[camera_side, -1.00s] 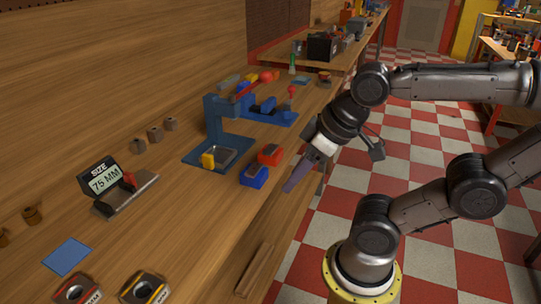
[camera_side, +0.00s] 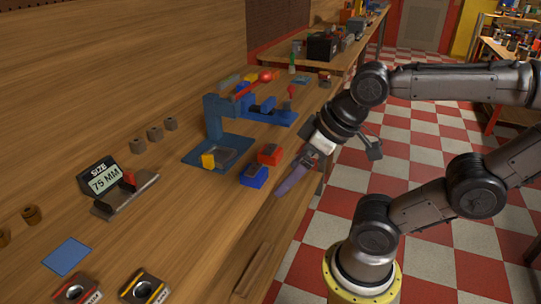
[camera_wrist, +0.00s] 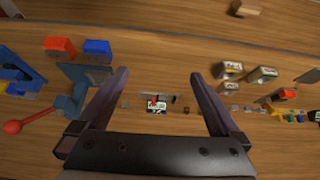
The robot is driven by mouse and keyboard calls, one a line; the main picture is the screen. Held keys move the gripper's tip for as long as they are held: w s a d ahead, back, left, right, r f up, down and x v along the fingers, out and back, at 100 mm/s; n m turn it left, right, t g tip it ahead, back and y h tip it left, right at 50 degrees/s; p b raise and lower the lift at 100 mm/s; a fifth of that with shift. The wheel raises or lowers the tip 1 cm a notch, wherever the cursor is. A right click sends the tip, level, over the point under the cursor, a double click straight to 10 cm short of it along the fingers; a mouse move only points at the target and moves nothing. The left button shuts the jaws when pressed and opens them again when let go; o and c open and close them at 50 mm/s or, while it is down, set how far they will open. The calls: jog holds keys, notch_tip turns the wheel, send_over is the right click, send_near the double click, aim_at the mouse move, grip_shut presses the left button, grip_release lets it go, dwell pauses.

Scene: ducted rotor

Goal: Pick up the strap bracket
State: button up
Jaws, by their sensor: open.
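I cannot tell for sure which part is the strap bracket. Two dark blocks with round openings and labels, one on the left (camera_side: 76,291) and one on the right (camera_side: 145,288), lie at the near left of the bench. Similar labelled blocks (camera_wrist: 230,70) show right of centre in the wrist view. My gripper (camera_side: 280,191) is over the bench's front edge, near the blue block (camera_side: 254,176), well right of the labelled blocks. In the wrist view my gripper (camera_wrist: 158,75) has its two purple fingers wide apart with nothing between them.
A red block (camera_side: 270,154) sits behind the blue block. A blue press (camera_side: 219,129) stands mid-bench, and a size gauge reading 75 MM (camera_side: 118,192) sits left. A blue square (camera_side: 66,256) lies on bare wood. Several small cylinders (camera_side: 155,133) line the back.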

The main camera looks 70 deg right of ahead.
jog(key=w+a+r+t+y, duration=0.25)
jog(key=w+r+t, duration=0.25)
jog(key=w+r, duration=0.3)
jog(key=w+d+r+m+t+h, duration=0.25)
jog(key=w+d+m+h, duration=0.2)
jog(key=w, duration=0.25)
jog(key=w+d+r+m+t+h, duration=0.1)
jog(key=w+d+r+m+h, duration=0.25)
jog(key=w+m, duration=0.3)
jog(key=w+d+f+m+g+h, duration=0.1)
jog(key=d+f+m+g+h, duration=0.55)
jog(key=d+f, duration=0.3)
jog(key=s+d+f+m+g, duration=0.1)
jog(key=s+d+f+g, duration=0.15)
jog(key=f+g, duration=0.4)
jog(key=g, duration=0.2)
send_near(266, 153)
jog(key=shift+s+a+r+t, duration=0.25)
jog(key=shift+a+r, duration=0.45)
jog(key=shift+a, duration=0.1)
jog(key=shift+f, duration=0.4)
jog(key=shift+d+f, duration=0.25)
jog(key=shift+d, duration=0.05)
jog(key=x, duration=1.3)
jog(key=shift+d+r, duration=0.1)
jog(key=shift+r, duration=0.05)
jog(key=c, duration=1.3)
